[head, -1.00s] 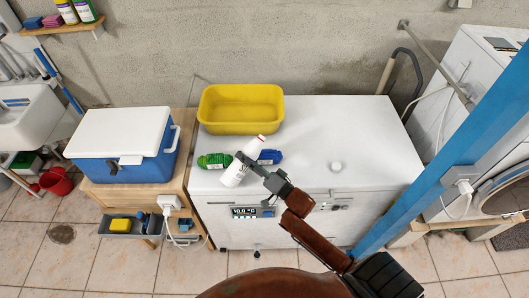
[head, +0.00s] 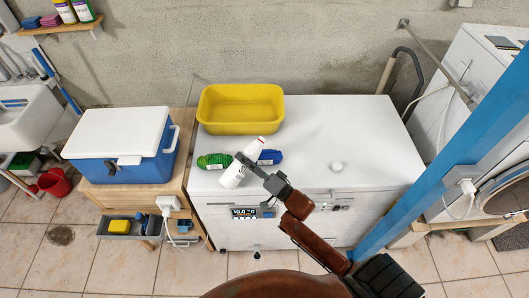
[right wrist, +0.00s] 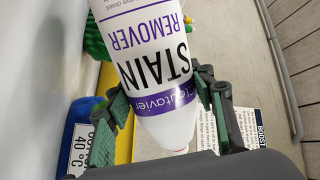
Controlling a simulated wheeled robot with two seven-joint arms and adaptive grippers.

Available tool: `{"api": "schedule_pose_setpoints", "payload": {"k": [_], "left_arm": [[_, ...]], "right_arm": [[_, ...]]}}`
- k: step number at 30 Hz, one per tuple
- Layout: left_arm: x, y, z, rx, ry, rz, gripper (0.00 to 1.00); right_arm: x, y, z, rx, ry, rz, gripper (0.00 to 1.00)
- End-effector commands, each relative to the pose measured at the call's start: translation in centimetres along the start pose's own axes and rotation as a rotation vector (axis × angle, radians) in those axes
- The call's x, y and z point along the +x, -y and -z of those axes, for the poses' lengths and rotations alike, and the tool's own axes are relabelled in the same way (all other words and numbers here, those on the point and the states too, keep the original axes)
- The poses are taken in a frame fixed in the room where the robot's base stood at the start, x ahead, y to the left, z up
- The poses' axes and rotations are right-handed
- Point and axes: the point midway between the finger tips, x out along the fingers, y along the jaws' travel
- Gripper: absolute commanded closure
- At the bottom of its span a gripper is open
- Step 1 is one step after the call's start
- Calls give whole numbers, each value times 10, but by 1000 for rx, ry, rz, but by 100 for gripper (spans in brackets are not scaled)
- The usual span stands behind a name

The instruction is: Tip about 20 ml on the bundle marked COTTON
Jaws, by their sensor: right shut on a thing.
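My right gripper (head: 244,161) is shut on a white stain remover bottle (head: 233,177), held over the white appliance top (head: 310,150). The bottle is tilted, its red-tipped end toward the upper right in the head view. In the right wrist view the bottle (right wrist: 145,35) shows a purple band, between the fingers. A green bundle (head: 213,161) lies left of the bottle and a blue bundle (head: 270,157) right of it. In the wrist view the blue bundle (right wrist: 78,115) carries a white tag with "40 °C"; its upper line is partly hidden. My left gripper is out of view.
A yellow tub (head: 240,128) stands behind the bundles. A blue and white cool box (head: 122,145) stands on a wooden stand at left. A blue post (head: 440,180) crosses the right side.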

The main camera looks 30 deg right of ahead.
Motion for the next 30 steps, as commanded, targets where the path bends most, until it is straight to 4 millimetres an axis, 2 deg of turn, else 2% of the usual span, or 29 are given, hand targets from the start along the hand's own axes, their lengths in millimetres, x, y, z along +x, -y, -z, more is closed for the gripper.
{"api": "schedule_pose_setpoints", "payload": {"k": [30], "left_arm": [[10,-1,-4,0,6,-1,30]], "right_arm": [[-1,-4,-4,61,-12,2,84]]}}
